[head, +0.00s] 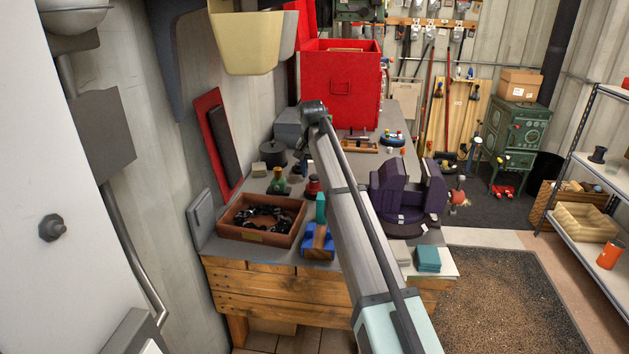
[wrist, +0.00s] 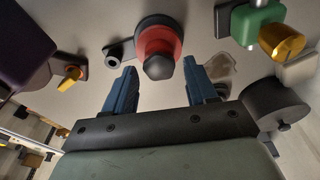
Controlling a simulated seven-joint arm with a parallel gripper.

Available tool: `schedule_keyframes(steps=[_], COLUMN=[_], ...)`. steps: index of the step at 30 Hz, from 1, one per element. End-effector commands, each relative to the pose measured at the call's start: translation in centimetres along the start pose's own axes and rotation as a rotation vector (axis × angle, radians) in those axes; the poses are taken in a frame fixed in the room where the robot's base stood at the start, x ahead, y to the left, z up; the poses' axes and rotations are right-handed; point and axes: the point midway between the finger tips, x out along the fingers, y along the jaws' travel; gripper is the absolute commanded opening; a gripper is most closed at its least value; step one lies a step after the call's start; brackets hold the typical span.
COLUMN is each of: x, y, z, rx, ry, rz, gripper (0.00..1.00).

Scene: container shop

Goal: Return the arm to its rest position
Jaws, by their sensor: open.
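My gripper (wrist: 162,72) shows in the wrist view with its two blue fingers apart and nothing held between them. A red and black knob-shaped object (wrist: 158,50) stands on the grey bench just beyond the fingertips; I cannot tell the exact gap. It also shows in the head view (head: 313,186), beside my arm. In the head view my arm reaches from the bottom over the grey bench (head: 262,255), up to a dark joint near the red box. My gripper is hidden behind the arm there.
A purple vise (head: 395,190) stands right of my arm. A brown tray of black parts (head: 232,219), a green object (head: 278,181) and a dark pot (head: 272,154) are to the left. A red box (head: 342,90) is behind. The floor mat (head: 500,295) at right is clear.

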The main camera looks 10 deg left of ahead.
Motion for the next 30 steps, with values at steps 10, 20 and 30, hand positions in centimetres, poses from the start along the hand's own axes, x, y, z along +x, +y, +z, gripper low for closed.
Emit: schedule_keyframes(steps=[10,20,30], x=[0.01,0.00,0.00], y=[0.06,0.04,0.01], z=[0.01,-0.02,-0.01], rx=[-0.059,-0.288,-0.299], ry=[0.000,0.001,0.000], rz=[-0.009,-0.044,-0.045], gripper=[0.57,0.57,0.47])
